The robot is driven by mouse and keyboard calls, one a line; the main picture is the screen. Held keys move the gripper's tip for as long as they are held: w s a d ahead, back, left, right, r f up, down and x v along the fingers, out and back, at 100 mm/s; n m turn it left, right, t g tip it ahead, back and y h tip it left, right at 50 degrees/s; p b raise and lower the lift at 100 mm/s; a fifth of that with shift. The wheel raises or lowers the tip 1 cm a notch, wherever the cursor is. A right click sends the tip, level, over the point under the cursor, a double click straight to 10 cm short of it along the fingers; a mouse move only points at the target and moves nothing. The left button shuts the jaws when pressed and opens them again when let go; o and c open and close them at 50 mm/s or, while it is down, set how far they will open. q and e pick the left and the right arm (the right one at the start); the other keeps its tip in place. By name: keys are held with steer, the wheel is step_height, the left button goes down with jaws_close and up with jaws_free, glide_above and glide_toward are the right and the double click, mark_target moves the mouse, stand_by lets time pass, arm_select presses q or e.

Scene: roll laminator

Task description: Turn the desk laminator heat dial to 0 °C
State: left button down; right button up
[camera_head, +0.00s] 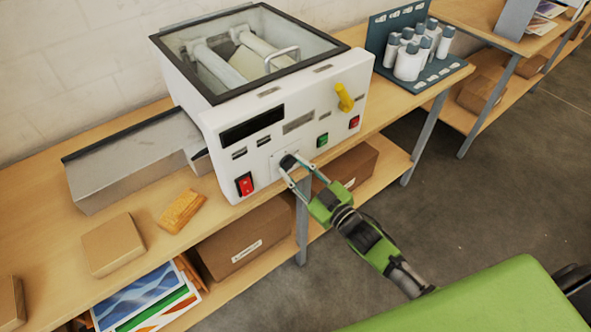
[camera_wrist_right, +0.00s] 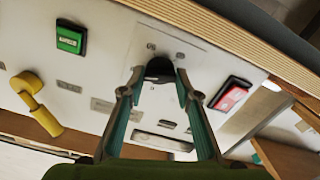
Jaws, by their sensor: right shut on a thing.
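The white desk laminator (camera_head: 270,150) stands on the wooden bench, its front panel facing me. Its black heat dial (camera_head: 288,161) sits low on the front panel, between the red switch and the green button. The dial also shows in the right wrist view (camera_wrist_right: 159,69), on a pale plate. My right gripper (camera_head: 294,172) is shut on the dial; in the right wrist view its fingertips (camera_wrist_right: 160,80) lie on either side of it. The dial's marks are too small to read. My left gripper is not in view.
A red switch (camera_head: 245,184), green button (camera_head: 322,140) and yellow handle (camera_head: 344,97) are on the same panel. A metal tray (camera_head: 135,165) juts out on the left. Cardboard boxes (camera_head: 113,245) lie on the bench. A rack of bottles (camera_head: 420,60) stands at right.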

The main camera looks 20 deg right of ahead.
steer(key=n, duration=0.3)
steer(key=shift+f+n, duration=0.1)
steer(key=shift+n, duration=0.3)
steer(key=shift+n+b, duration=1.6)
steer(key=shift+n, duration=3.6)
steer(key=o, duration=1.1)
steer(key=shift+s, duration=0.1)
steer(key=v, duration=1.1)
steer(key=shift+s+d, duration=0.15)
steer(key=shift+s, duration=0.25)
